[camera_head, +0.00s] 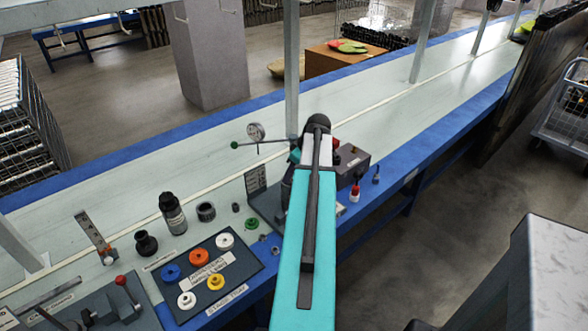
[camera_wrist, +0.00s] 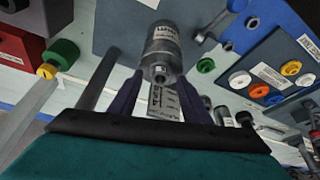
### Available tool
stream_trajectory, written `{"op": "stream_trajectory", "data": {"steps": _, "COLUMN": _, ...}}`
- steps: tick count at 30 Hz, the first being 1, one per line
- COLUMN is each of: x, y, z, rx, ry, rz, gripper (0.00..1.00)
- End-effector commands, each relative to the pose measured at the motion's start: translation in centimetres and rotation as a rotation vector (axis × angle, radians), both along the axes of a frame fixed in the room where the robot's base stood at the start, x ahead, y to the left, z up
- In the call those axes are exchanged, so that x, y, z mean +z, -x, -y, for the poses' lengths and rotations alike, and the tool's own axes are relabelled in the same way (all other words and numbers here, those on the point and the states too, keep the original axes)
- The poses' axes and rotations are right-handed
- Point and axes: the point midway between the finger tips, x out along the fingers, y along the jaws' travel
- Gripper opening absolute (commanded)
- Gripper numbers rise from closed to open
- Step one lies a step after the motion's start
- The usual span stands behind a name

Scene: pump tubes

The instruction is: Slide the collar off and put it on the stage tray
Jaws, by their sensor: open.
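My gripper (camera_wrist: 160,88) is open in the wrist view, its two dark fingers apart. A grey metal cylinder with a printed label (camera_wrist: 162,50) shows between and beyond the fingertips; I cannot tell whether they touch it. No separate collar on it can be made out. In the head view my own arm hides the gripper and this cylinder. The dark tray-like board (camera_head: 246,262) lies left of my arm, with blue (camera_head: 170,272), orange (camera_head: 199,257), white (camera_head: 225,241) and yellow (camera_head: 215,282) ring pieces on it.
A dial gauge on a rod (camera_head: 256,132) stands behind the arm's left side. A grey box (camera_head: 352,166) is close on the right.

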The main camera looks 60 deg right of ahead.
Motion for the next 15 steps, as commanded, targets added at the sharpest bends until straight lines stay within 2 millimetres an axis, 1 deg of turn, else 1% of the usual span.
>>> {"op": "stream_trajectory", "data": {"steps": 9, "x": -0.12, "y": -0.12, "z": -0.02, "rx": 0.001, "ry": 0.000, "rz": 0.000, "gripper": 0.43}}
{"op": "stream_trajectory", "data": {"steps": 10, "x": -0.12, "y": -0.12, "z": -0.03, "rx": 0.001, "ry": 0.000, "rz": 0.000, "gripper": 0.42}}
{"op": "stream_trajectory", "data": {"steps": 14, "x": -0.12, "y": -0.13, "z": -0.04, "rx": 0.001, "ry": 0.000, "rz": 0.000, "gripper": 0.20}}
{"op": "stream_trajectory", "data": {"steps": 15, "x": -0.12, "y": -0.14, "z": -0.04, "rx": 0.001, "ry": 0.000, "rz": 0.000, "gripper": 0.13}}
